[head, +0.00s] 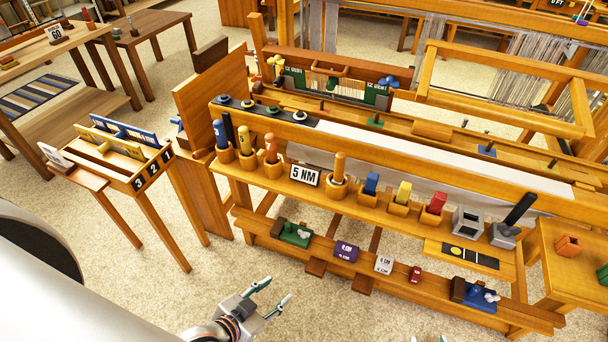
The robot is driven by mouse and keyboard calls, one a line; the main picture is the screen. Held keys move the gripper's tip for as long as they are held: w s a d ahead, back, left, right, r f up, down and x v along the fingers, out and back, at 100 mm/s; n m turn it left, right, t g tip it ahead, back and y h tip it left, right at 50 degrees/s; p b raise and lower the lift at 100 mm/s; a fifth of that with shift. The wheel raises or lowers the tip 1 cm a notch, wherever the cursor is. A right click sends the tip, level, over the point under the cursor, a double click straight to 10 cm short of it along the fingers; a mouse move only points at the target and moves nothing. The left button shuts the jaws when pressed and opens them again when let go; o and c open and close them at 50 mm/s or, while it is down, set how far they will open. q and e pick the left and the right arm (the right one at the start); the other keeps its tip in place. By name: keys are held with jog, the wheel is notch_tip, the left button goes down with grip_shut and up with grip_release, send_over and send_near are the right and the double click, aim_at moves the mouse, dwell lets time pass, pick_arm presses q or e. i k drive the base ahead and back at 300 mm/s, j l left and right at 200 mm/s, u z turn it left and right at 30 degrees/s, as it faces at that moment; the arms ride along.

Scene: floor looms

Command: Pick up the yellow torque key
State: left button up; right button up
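A yellow block-like piece (404,192) stands upright in a small wooden holder on the loom's front shelf, between a blue piece (371,184) and a red piece (438,203). It looks like the yellow torque key, but its shape is too small to be sure. A tan-yellow handle (340,166) stands in a round wooden cup further left, by a "5 NM" sign (305,175). My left gripper (277,288) is open and empty over the carpet, in front of and below the shelves, well apart from the yellow piece. Only a small pale bit at the bottom edge may be my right gripper.
Orange and blue handled tools (246,140) stand at the shelf's left end; a grey box (467,221) and a black-handled tool (517,212) stand right. A lower shelf (325,263) holds small blocks. A numbered side table (110,160) stands left. Carpet in front is clear.

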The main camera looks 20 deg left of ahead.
aim_at(243, 131)
jog(key=k+j+u, duration=0.2)
jog(key=j, duration=0.45)
jog(key=j+u, duration=0.25)
jog(key=j, duration=0.4)
